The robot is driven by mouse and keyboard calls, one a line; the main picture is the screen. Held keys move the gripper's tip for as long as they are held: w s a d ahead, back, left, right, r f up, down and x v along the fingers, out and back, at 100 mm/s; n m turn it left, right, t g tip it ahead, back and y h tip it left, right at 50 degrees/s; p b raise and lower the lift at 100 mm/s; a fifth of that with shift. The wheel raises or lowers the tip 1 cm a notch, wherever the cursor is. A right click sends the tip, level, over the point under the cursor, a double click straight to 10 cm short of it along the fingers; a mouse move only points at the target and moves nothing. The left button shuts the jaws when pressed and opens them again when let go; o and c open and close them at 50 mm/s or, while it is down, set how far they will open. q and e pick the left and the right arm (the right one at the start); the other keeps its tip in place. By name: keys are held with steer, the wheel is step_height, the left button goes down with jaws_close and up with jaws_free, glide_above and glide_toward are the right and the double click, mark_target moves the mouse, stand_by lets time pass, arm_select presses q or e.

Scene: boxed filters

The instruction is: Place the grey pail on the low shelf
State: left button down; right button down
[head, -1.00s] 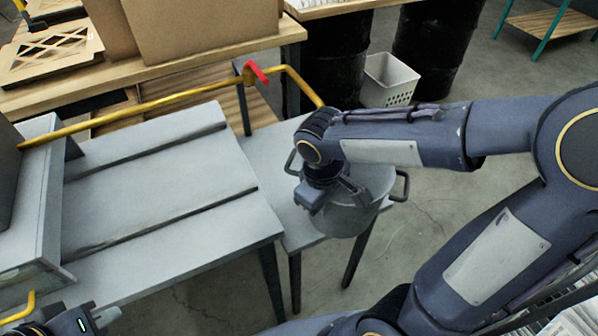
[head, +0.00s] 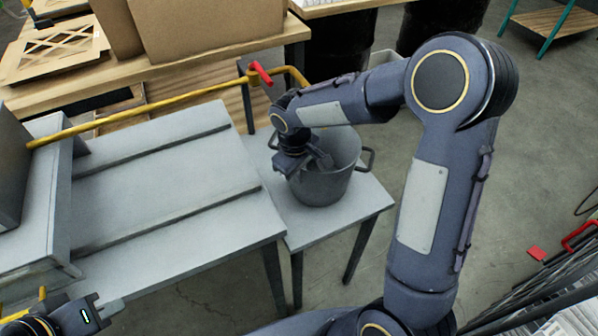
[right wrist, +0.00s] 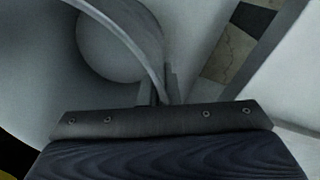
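The grey pail (head: 325,187) is upright with its base over the low grey stand (head: 350,208), which I take to be the low shelf. It appears to rest on the top, though contact under it is hard to see. My right gripper (head: 310,168) is at the pail's left side. In the right wrist view the pail's curved rim (right wrist: 136,45) runs between the fingers of the right gripper (right wrist: 160,90), which look closed on it. My left gripper (head: 108,307) is at the bottom left corner, away from the pail; its finger gap is unclear.
A higher grey table (head: 170,190) adjoins the stand on the left. A yellow pipe with a red valve handle (head: 260,72) runs behind. A wooden bench (head: 180,63) with cardboard boxes (head: 205,28) stands at the back. Floor right of the stand is clear.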

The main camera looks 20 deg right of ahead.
steer(key=shift+r, duration=0.1)
steer(key=c, duration=2.1)
jaws_free()
steer(key=shift+f, duration=0.2)
steer(key=o, duration=0.4)
step_height(320, 180, up, 12)
steer(key=s+m+t+y, duration=0.1)
steer(key=s+m, duration=0.1)
steer(key=s, duration=0.5)
steer(key=s+d+m+t+y, duration=0.1)
steer(key=s+m+t+y, duration=0.1)
steer(key=s, duration=0.5)
steer(key=s+m+t+y, duration=0.1)
steer(key=s+m+t, duration=0.1)
steer(key=s, duration=0.6)
steer(key=shift+s+d+m+y+p, duration=0.1)
steer(key=shift+d+m+y+p, duration=0.2)
steer(key=shift+m, duration=0.3)
